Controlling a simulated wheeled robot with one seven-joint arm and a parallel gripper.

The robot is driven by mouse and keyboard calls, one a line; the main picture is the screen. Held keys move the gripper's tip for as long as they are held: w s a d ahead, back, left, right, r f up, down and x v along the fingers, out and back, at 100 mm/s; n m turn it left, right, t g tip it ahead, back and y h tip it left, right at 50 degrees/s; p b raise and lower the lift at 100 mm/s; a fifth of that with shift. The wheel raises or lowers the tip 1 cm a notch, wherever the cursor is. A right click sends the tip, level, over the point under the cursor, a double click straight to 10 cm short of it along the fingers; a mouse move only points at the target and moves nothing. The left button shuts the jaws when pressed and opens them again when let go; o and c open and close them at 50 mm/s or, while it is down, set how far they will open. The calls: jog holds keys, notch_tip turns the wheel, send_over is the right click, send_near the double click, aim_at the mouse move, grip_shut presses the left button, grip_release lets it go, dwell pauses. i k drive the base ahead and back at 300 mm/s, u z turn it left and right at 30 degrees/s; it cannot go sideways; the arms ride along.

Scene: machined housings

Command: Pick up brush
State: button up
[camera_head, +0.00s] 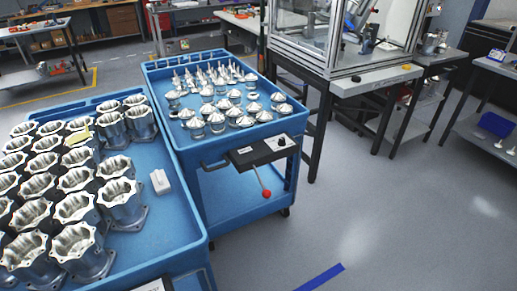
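A small white block-shaped object (160,181) lies on the bare right part of the near blue cart (176,235), just right of the metal housings. It may be the brush, but it is too small for me to make out bristles. My gripper does not show in this view.
Several open metal housings (72,207) crowd the near cart's left. A second blue cart (240,200) carries many cone-shaped metal parts; a red-knobbed lever (266,194) sticks out in front. A glazed machine (335,40) stands behind. Grey floor (400,220) is clear at right.

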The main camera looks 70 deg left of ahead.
aim_at(162, 185)
jog(key=i, duration=1.3)
jog(key=u, duration=4)
jog(key=i, duration=1.65)
